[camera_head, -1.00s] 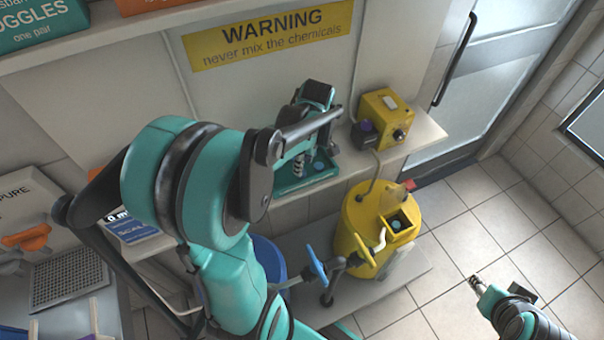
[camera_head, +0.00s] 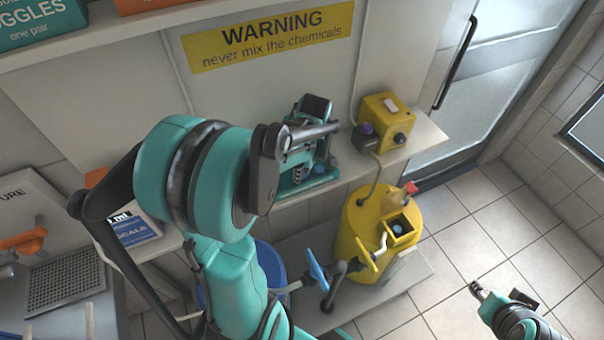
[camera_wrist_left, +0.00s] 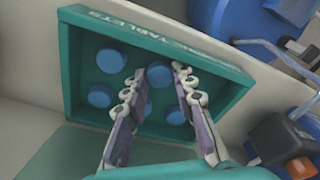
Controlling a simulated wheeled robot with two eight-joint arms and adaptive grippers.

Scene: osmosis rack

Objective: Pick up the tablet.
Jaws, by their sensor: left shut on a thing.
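A teal tray with TABLETS lettering (camera_wrist_left: 72,60) fills the middle of the left wrist view. Several round blue tablets (camera_wrist_left: 100,96) lie in it. My left gripper (camera_wrist_left: 158,76) reaches down into the tray, shut on one blue tablet (camera_wrist_left: 158,72) between its fingertips. I cannot tell whether that tablet is clear of the tray floor. In the head view the left gripper (camera_head: 299,174) is small and partly hidden by my dark wrist link, over the tray on the shelf. My right gripper (camera_head: 477,290) is low at the right, away from the tray; its jaws are too small to read.
A yellow box with a knob (camera_head: 387,118) stands on the shelf right of the tray. Below are a yellow drum (camera_head: 365,235), a blue barrel (camera_head: 268,262) and a blue-handled valve (camera_head: 317,266). The tiled floor at right is open.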

